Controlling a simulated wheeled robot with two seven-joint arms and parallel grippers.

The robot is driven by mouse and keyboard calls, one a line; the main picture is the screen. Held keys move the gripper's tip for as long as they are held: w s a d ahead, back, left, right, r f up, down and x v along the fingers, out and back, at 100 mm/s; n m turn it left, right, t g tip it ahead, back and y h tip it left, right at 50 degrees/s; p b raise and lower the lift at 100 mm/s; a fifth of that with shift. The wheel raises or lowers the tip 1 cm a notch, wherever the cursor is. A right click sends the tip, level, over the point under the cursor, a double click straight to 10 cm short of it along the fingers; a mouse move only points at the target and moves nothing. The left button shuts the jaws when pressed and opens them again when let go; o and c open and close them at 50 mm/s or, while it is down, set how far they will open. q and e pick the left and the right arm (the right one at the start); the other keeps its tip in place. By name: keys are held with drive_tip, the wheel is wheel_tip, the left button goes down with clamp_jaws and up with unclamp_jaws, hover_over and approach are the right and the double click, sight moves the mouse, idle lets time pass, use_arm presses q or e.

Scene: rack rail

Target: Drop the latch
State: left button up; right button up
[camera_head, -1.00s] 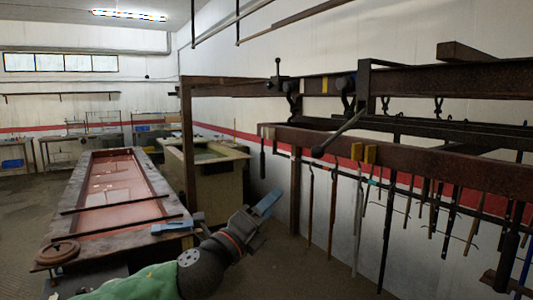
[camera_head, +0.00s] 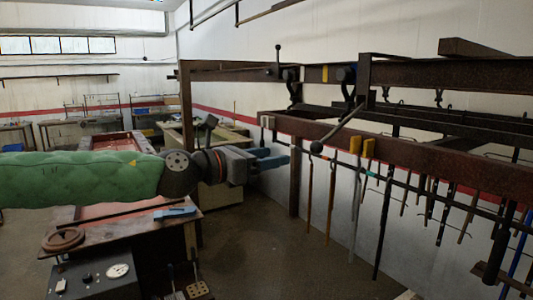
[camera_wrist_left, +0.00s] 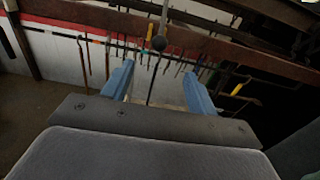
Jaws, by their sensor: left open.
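A slanted lever rod with a dark ball knob (camera_head: 316,147) hangs down to the left from the rusty rack rail (camera_head: 440,162). A second lever (camera_head: 278,60) stands upright on the upper rail. I cannot tell for certain which of them is the latch. My left gripper (camera_head: 278,158) is open and empty, left of the ball knob and at about its height, with a gap between them. In the left wrist view, the ball knob (camera_wrist_left: 158,43) shows beyond and between the blue fingers of the left gripper (camera_wrist_left: 158,85). My right gripper is not in view.
Several rods and tools (camera_head: 385,215) hang below the rail on the right. A rusty post (camera_head: 295,185) stands just beyond my left gripper. A bench (camera_head: 130,222) lies left. The floor below the gripper is clear.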

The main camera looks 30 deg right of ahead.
sight(311, 149)
use_arm(q)
drive_tip(key=d+p, duration=0.1)
drive_tip(key=d, duration=0.1)
drive_tip(key=d+p, duration=0.1)
drive_tip(key=d, duration=0.2)
drive_tip(key=d+p, duration=0.1)
drive_tip(key=d, duration=0.1)
drive_tip(key=shift+w+d+r, duration=0.1)
drive_tip(key=shift+w+d, duration=0.25)
drive_tip(key=shift+d, duration=0.05)
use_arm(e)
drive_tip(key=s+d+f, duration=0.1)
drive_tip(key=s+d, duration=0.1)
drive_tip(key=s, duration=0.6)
use_arm(q)
drive_tip(key=d+b, duration=0.1)
drive_tip(key=d, duration=0.4)
drive_tip(key=shift+w+b, duration=0.2)
drive_tip(key=shift+b, duration=0.15)
drive_tip(key=shift+d, duration=0.55)
drive_tip(key=shift+w, duration=0.1)
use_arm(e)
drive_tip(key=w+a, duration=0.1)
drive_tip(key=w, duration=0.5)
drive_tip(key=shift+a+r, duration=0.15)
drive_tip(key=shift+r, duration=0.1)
